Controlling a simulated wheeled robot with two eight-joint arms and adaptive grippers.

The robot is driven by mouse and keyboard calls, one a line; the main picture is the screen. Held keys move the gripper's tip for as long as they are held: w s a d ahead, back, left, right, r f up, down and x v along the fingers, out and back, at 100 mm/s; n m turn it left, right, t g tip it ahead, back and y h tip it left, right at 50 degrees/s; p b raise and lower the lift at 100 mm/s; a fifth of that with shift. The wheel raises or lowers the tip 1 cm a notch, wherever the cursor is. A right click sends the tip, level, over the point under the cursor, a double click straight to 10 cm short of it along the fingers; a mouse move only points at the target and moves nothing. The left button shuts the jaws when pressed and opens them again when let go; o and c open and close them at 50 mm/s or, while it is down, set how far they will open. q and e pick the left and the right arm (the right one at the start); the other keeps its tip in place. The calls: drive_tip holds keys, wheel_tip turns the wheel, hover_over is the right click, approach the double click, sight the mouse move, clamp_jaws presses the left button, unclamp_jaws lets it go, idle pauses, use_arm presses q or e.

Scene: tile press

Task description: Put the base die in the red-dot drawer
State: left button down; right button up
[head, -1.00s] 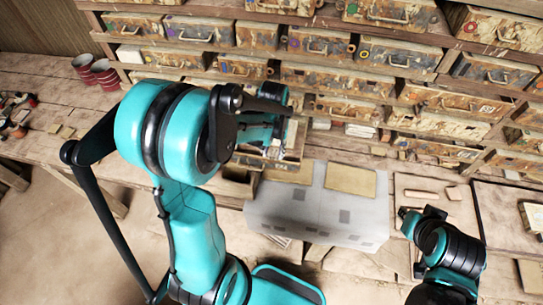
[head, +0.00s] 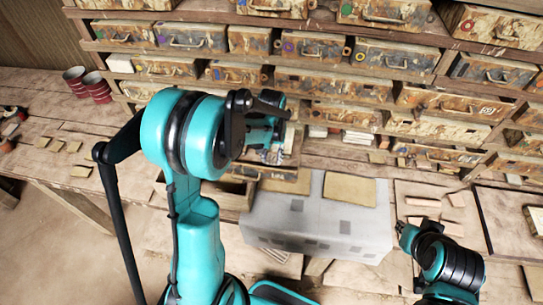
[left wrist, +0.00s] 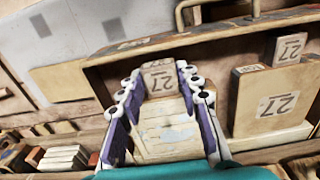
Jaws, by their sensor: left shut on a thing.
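My left gripper (left wrist: 160,95) is shut on a pale wooden block marked 27 (left wrist: 160,78), seen between its purple-and-white fingers in the left wrist view. I take it as the base die. An open drawer (left wrist: 110,60) with a metal handle surrounds it; two more 27 blocks (left wrist: 270,100) (left wrist: 289,48) stand in its right part. In the head view my left gripper (head: 268,152) is over the pulled-out drawer, and its arm hides the block. A drawer with a reddish round mark (head: 490,28) is at upper right. My right gripper (head: 405,233) is at right; its fingers are unclear.
A grey patched cloth (head: 300,222) and a tan board (head: 350,188) lie right of the open drawer. Red cups (head: 95,83) stand at left. Wood pieces (head: 424,201) lie on a board at right. Shut drawers fill the rack behind.

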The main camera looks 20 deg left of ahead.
use_arm(q)
drive_tip(key=shift+f, duration=0.35)
drive_tip(key=c, duration=1)
unclamp_jaws()
drive_tip(key=shift+r, duration=0.1)
wheel_tip(320, 180, up, 12)
drive_tip(key=s+d+f+m+t+b, duration=0.1)
drive_tip(key=s+d+f+t+b, duration=0.1)
drive_tip(key=s+f+b, duration=0.3)
drive_tip(key=s+d+f+m+t+b, duration=0.1)
drive_tip(key=s+d+f+t+b, duration=0.1)
drive_tip(key=s+f+b, duration=0.3)
drive_tip(key=s+d+f+t+b, duration=0.2)
drive_tip(key=s+f+b, duration=0.3)
drive_tip(key=f+b, duration=0.3)
drive_tip(key=shift+d+f+m+t+b, duration=0.35)
drive_tip(key=shift+t+b, duration=0.25)
drive_tip(key=shift+b, duration=0.8)
